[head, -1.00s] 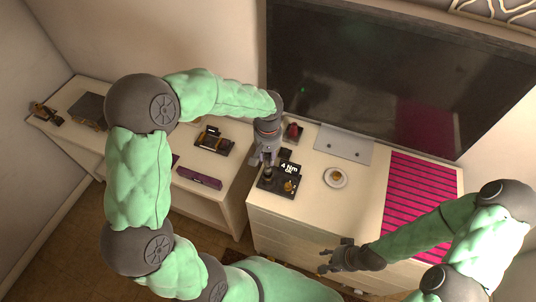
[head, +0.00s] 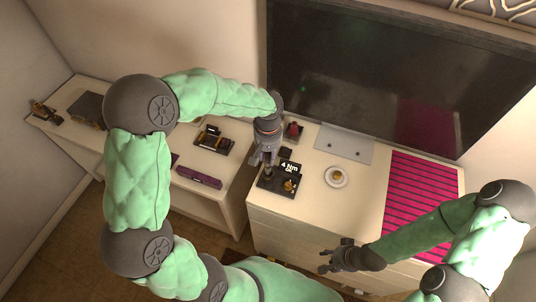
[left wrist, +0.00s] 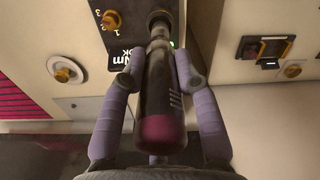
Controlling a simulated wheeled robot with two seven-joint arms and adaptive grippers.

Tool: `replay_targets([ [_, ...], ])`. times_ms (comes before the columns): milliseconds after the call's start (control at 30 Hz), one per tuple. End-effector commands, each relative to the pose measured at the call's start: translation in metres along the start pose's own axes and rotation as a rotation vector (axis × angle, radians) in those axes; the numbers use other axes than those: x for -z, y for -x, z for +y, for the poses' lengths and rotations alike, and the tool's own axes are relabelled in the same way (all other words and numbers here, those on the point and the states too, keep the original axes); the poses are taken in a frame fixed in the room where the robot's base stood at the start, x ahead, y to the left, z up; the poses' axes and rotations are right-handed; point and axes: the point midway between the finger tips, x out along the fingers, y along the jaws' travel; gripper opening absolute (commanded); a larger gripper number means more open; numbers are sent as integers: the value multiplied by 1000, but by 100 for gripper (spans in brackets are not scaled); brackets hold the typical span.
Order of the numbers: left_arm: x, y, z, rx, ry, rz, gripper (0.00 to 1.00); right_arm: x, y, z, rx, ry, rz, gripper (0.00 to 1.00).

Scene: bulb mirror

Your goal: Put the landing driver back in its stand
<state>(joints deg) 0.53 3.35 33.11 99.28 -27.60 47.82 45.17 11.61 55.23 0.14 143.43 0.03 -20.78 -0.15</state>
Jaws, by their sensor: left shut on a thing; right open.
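The landing driver (left wrist: 160,95) is a dark cylinder with a magenta end in the left wrist view. My left gripper (head: 265,160) is shut on it, with its purple-grey fingers on both sides of the body. The driver's far end points at a dark round ring (left wrist: 159,18) on the black unit; I cannot tell whether it is inside or only above it. That black unit (head: 274,187), with a "4 Nm OK" display (head: 290,168), sits on the cabinet's left front. My right gripper (head: 336,259) is open and empty near the cabinet's front edge.
A grey plate (head: 343,146) and a small black-and-red item (head: 292,130) lie behind. A magenta striped mat (head: 423,200) covers the right. A purple tray (head: 199,177) lies on the left surface. A large screen (head: 390,75) stands behind.

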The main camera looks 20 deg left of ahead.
Motion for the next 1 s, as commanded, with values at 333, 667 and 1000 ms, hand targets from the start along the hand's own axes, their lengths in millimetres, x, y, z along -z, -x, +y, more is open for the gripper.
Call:
replay_targets([
  [333, 1, 1, 0, -1, 0, 2, 0, 0, 0, 0, 0, 0, 0, 47],
  [667, 0, -5, 0, -1, 1, 1, 0, 0, -4, 2, 0, 0, 0, 47],
  [1000, 1, -17, 0, -1, 1, 1, 0, 0, -13, 5, 0, 0, 0, 47],
])
